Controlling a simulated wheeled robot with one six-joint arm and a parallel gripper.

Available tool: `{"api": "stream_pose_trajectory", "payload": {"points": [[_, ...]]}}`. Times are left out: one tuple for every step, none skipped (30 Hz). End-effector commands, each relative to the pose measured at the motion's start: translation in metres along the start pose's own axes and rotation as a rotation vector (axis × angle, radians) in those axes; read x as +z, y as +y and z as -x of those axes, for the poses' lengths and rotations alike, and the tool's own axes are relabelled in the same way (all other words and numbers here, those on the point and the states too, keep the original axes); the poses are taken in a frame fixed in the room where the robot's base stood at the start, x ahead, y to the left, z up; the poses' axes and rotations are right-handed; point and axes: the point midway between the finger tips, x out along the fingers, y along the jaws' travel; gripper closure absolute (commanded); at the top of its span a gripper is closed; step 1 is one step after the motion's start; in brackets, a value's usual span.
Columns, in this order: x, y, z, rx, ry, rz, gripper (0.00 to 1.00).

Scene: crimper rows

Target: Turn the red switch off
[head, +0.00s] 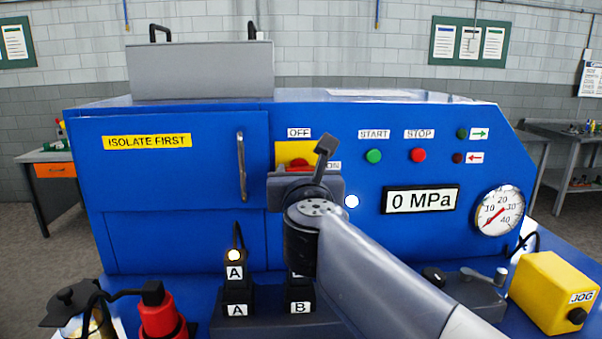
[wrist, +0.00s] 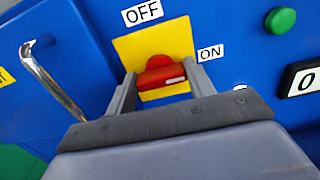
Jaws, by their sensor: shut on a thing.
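The red switch (wrist: 160,73) is mounted on a yellow plate (wrist: 181,40) on the blue machine's front. In the wrist view an OFF label (wrist: 142,12) is above it and an ON label (wrist: 210,53) is to its right. The red handle points toward the ON side. My gripper (wrist: 158,85) is shut on the handle, one finger on each side. In the head view my gripper (head: 303,172) covers most of the switch, and a bit of its red (head: 299,162) shows.
A door handle (head: 241,165) stands out left of the switch. The green START button (head: 374,156), red STOP button (head: 418,155) and a display reading 0 MPa (head: 421,199) are to the right.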

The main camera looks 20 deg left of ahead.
Motion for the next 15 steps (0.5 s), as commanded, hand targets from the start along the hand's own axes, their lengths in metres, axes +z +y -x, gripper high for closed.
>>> {"api": "stream_pose_trajectory", "payload": {"points": [[-0.0001,0.0000,0.0001,0.000,0.000,0.001,0.72],[0.0000,0.0001,0.0001,0.000,0.000,0.003,0.72],[0.0001,0.0001,0.0001,0.000,0.000,0.006,0.72],[0.0001,0.0001,0.0001,0.000,0.000,0.010,0.72],[0.0002,0.0001,0.0001,0.000,0.000,0.015,0.72],[0.0004,0.0002,0.0001,0.000,0.001,0.024,0.72],[0.0005,0.0002,0.0001,0.000,0.001,0.032,0.72],[0.0005,0.0003,0.0001,0.000,0.001,0.042,0.72],[0.0006,0.0003,0.0001,0.000,0.001,0.059,0.72],[0.0007,0.0004,0.0001,0.000,0.002,0.073,0.72],[0.0008,0.0005,0.0001,0.000,0.002,0.089,0.72],[0.0009,0.0006,0.0000,0.000,0.002,0.114,0.72],[0.0010,0.0007,0.0000,0.000,0.002,0.133,0.72],[0.0012,0.0007,0.0000,0.000,0.002,0.154,0.72],[0.0015,0.0009,0.0000,0.000,0.002,0.186,0.72]]}}
